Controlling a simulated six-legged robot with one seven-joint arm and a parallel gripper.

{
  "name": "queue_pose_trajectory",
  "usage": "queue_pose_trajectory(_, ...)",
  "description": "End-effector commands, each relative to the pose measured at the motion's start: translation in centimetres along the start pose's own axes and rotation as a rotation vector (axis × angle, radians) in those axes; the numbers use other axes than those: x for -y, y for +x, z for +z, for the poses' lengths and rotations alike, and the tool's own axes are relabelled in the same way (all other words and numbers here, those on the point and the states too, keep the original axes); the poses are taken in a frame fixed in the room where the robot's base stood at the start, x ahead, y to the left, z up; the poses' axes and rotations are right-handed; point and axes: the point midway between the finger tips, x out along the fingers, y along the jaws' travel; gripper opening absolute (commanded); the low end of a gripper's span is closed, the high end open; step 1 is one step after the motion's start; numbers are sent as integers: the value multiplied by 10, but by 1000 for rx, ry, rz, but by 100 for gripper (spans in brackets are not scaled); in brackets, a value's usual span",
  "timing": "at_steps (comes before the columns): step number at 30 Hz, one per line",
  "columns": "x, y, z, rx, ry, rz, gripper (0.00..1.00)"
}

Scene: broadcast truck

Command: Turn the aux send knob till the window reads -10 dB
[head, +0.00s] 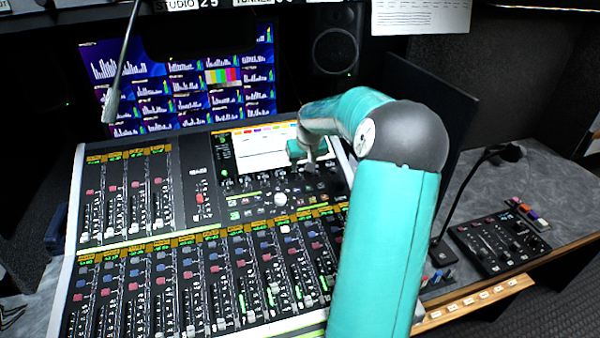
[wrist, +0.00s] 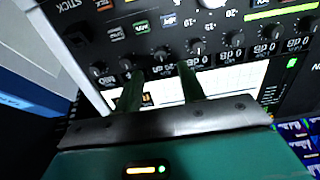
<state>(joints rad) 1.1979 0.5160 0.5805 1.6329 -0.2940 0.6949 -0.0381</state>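A row of small dark knobs with white pointer marks runs across the console; I cannot tell which label names the aux send. One knob (wrist: 160,53) sits just beyond and between my fingertips. Small readout windows line the row; one to the right (wrist: 232,57) seems to read 0 dB, upside down in the wrist view. The window by the knob between my fingers is partly hidden and unreadable. My gripper (wrist: 159,72) is open, its two dark green fingers apart; contact with the knob cannot be told. In the head view my gripper (head: 308,160) is over the knob row.
The mixing console (head: 200,240) carries several faders and buttons. Its white screen (head: 262,147) lies behind the knob row. A larger pale knob (head: 280,199) is nearby. A gooseneck microphone (head: 470,200) and a small control panel (head: 500,240) stand to the right.

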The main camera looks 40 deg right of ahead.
Motion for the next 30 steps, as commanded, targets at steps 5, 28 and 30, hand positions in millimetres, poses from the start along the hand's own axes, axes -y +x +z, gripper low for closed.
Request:
queue_pose_trajectory(5,2,34,-1,1,0,-2,40)
queue_pose_trajectory(28,3,57,-4,-1,0,1,0)
queue_pose_trajectory(30,3,57,-4,-1,1,1,0)
